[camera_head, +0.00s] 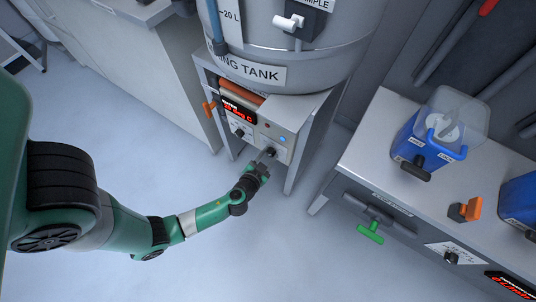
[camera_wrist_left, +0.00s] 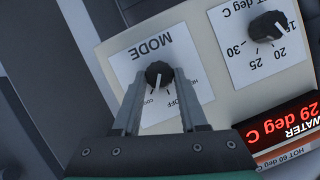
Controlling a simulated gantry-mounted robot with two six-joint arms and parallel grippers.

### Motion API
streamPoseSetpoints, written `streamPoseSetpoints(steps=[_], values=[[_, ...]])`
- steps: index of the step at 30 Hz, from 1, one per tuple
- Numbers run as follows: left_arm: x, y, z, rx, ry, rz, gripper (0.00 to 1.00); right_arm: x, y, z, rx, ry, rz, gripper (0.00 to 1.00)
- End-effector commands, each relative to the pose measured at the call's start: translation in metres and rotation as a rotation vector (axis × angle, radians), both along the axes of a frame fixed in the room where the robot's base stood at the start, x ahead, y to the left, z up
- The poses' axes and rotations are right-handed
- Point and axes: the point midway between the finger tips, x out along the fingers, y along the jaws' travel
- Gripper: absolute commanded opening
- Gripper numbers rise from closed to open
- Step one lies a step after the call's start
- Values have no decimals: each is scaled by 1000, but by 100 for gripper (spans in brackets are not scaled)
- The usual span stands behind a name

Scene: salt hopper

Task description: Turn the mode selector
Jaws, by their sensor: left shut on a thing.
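The mode selector is a black round knob (camera_wrist_left: 159,74) with a white pointer line, on a white plate marked MODE, upside down in the left wrist view. Its pointer aims down in that picture, toward small lettering partly hidden by my fingers. In the head view the knob (camera_head: 271,151) is on the lower right of the control panel (camera_head: 262,128) under the tank. My left gripper (camera_head: 266,156) reaches it from below. In the left wrist view its two grey fingers (camera_wrist_left: 157,82) are on either side of the knob, shut on it. My right gripper is not in view.
A second black dial (camera_wrist_left: 266,26) with a temperature scale and a red display (camera_wrist_left: 279,124) reading 29 deg C are beside the selector. The tank (camera_head: 290,60) stands above. A bench (camera_head: 372,140) with a blue container (camera_head: 425,140) is at the right. Open floor lies below the panel.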

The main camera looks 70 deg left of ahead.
Motion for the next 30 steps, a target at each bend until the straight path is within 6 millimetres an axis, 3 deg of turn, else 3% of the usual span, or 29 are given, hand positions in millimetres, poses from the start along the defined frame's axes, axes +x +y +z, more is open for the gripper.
streamPoseSetpoints(steps=[13, 30], values=[[2, -2, -1, 201, 150, 0, 0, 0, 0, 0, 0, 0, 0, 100], [1, -2, -1, 233, 175, 0, 0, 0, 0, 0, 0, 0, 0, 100]])
